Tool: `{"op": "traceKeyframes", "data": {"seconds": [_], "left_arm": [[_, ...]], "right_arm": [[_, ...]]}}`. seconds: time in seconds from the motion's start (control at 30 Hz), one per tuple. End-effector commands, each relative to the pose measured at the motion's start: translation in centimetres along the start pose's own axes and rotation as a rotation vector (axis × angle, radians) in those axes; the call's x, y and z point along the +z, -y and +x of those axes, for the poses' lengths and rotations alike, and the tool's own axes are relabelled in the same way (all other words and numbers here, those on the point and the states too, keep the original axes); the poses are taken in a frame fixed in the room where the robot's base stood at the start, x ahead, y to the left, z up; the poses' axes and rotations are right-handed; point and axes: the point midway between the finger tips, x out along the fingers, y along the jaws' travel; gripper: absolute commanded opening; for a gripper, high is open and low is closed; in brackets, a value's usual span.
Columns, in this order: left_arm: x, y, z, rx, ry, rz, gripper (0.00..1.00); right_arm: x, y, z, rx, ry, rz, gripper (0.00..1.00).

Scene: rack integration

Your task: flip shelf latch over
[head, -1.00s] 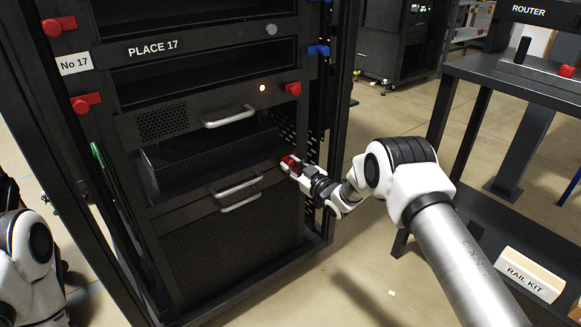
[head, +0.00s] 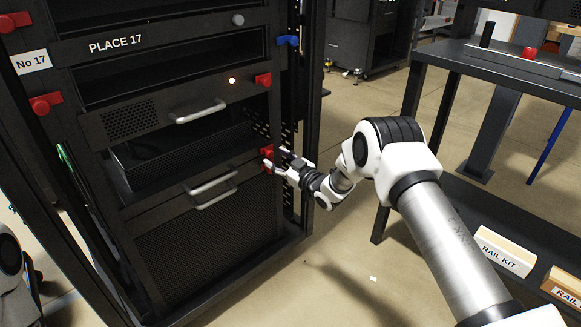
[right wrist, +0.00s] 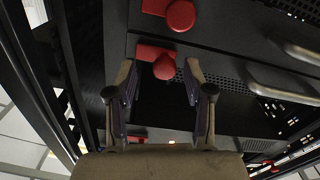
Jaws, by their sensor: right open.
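Two red latches sit close together at the right edge of the rack's lower shelf front; in the head view they partly merge into one red patch (head: 266,154). In the right wrist view one red latch with a round knob (right wrist: 164,66) lies between the fingertips, and a second red latch (right wrist: 180,14) is just beyond it. My right gripper (head: 277,161) is open at these latches; in the right wrist view its two fingers (right wrist: 160,78) stand apart on either side of the nearer knob, with gaps. Contact cannot be told. My left gripper is out of view.
The rack (head: 312,100) has more red latches higher up, at right (head: 263,79) and left (head: 45,103). Metal handles (head: 210,186) project left of my right gripper. A dark table (head: 440,75) with a rail kit box (head: 503,252) stands right.

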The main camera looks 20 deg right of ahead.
Motion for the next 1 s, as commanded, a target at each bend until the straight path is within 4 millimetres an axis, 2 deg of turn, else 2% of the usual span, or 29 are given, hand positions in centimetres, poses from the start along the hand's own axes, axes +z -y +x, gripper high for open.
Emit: {"op": "traceKeyframes", "data": {"seconds": [0.2,0.3,0.4,0.9,0.97,1.0], "left_arm": [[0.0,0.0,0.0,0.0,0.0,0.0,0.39],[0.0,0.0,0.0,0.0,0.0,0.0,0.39],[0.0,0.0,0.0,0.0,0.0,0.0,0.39],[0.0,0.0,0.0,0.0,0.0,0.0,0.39],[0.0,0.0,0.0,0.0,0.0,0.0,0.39],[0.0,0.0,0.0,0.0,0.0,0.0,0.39]], "right_arm": [[0.1,-0.2,-5.8,0.003,0.003,0.005,0.52],[0.1,-0.2,-7.8,0.004,0.002,0.005,0.52],[0.0,-0.1,-9.0,0.002,0.0,0.002,0.52],[0.1,-0.1,-9.3,0.001,0.002,0.001,0.52],[0.7,0.5,-9.4,-0.007,0.011,0.003,0.52],[1.4,1.4,-9.4,-0.024,0.023,0.004,0.52]]}}
